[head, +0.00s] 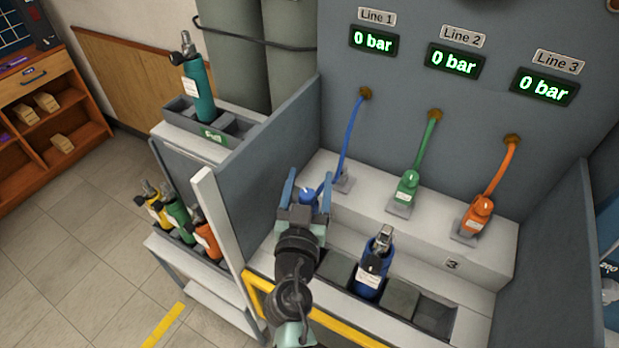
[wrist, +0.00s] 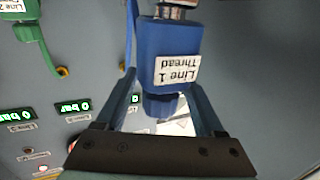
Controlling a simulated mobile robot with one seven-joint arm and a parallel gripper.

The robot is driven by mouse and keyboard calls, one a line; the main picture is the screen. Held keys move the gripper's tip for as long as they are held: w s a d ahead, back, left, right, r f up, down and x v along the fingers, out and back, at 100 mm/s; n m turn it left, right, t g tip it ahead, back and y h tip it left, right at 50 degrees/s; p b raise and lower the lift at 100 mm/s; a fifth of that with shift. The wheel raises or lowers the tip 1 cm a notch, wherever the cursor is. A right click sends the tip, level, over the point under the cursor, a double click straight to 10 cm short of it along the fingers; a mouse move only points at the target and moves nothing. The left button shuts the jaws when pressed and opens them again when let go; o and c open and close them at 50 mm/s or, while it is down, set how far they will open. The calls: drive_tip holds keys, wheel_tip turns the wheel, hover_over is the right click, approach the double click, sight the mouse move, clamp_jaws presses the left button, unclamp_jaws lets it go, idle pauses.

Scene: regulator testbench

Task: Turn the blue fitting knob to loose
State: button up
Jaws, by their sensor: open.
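The blue fitting (head: 308,197) is at the end of the blue hose, at the left of the bench. In the wrist view its blue body (wrist: 170,45) carries a label reading "Line 1 Thread", shown upside down. A narrower blue knob (wrist: 163,104) shows just below that body in the picture. My gripper (head: 309,184) is open, with one finger on each side of the fitting. In the wrist view the gripper (wrist: 161,88) shows gaps beside the knob, and I see no clear contact. The knob's loose or tight setting is not readable.
A blue cylinder (head: 372,270) stands in the bench slots right of my arm. Green (head: 408,187) and orange (head: 478,212) fittings sit on the ledge to the right. The Line 1 display (head: 374,40) reads 0 bar. A grey side wall (head: 275,150) stands close on the left.

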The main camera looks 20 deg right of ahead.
drive_tip(key=shift+c, duration=0.2)
clamp_jaws()
drive_tip(key=shift+w+n+t+y+p, duration=0.1)
drive_tip(key=shift+n+t+y+p, duration=0.35)
drive_tip(key=shift+y+p, duration=0.25)
drive_tip(key=shift+a+r+n+y+p, duration=0.2)
drive_tip(key=shift+n+y+p, duration=0.5)
drive_tip(key=shift+p, duration=0.45)
drive_tip(key=n+y+p, duration=0.1)
drive_tip(key=y+p, duration=0.1)
drive_tip(key=p, duration=0.1)
drive_tip(key=n+t+y+p, duration=0.1)
drive_tip(key=y+p, duration=0.1)
drive_tip(key=p, duration=0.1)
drive_tip(key=n+y+p, duration=0.1)
drive_tip(key=p, duration=0.2)
drive_tip(key=shift+w+a+n+t+y+p, duration=0.2)
drive_tip(key=shift+a+n+t+y+p, duration=0.05)
drive_tip(key=shift+a+t+y+p, duration=0.15)
drive_tip(key=shift+a+f+n+y+p, duration=0.1)
drive_tip(key=shift+a+n+y+p, duration=0.1)
drive_tip(key=shift+n+y, duration=0.3)
drive_tip(key=shift+a+f+n+y+p, duration=0.15)
drive_tip(key=shift+n+y, duration=0.15)
drive_tip(key=shift+y, duration=0.4)
drive_tip(key=shift+s, duration=0.1)
